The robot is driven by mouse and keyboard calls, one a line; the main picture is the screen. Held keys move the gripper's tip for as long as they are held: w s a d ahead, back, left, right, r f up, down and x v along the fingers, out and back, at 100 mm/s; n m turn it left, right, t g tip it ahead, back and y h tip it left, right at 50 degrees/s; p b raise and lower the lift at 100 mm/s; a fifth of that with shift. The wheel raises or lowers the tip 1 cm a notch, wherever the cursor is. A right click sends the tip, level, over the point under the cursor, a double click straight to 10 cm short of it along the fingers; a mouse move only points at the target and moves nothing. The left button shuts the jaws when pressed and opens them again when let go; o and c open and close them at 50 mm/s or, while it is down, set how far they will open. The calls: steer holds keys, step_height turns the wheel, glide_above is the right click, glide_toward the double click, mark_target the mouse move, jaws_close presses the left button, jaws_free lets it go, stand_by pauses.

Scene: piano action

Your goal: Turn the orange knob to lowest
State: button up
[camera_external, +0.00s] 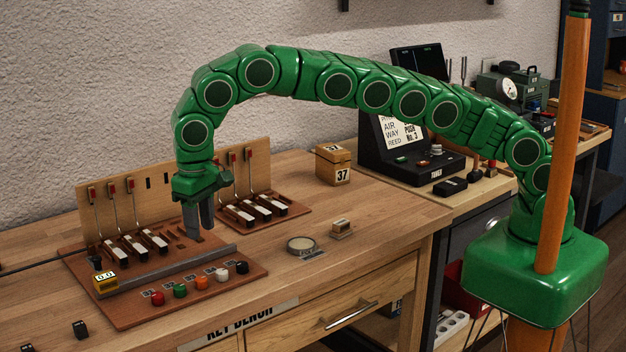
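The orange knob (202,283) sits on the front part of a reddish-brown board on the bench. It stands in a row with a red knob (157,298), a green knob (180,290), a white knob (221,274) and a black knob (242,267). Its setting is too small to read. My gripper (199,228) points down over the board, behind the knob row and apart from the orange knob. Its two grey fingers show close together, and I cannot tell whether there is a gap between them. No held thing shows.
A grey rail (180,270) runs between my gripper and the knobs. A yellow display box (104,281) stands at its left end. Upright levers with red tops (112,187) stand behind. A round dish (301,245) lies to the right. The bench front is mostly clear.

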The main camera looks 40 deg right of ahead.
mark_target(201, 278)
steer(key=s+a, duration=0.1)
steer(key=s+a+f, duration=0.1)
steer(key=s+a, duration=0.1)
steer(key=shift+s+f, duration=0.3)
steer(key=shift+f, duration=3.85)
jaws_close()
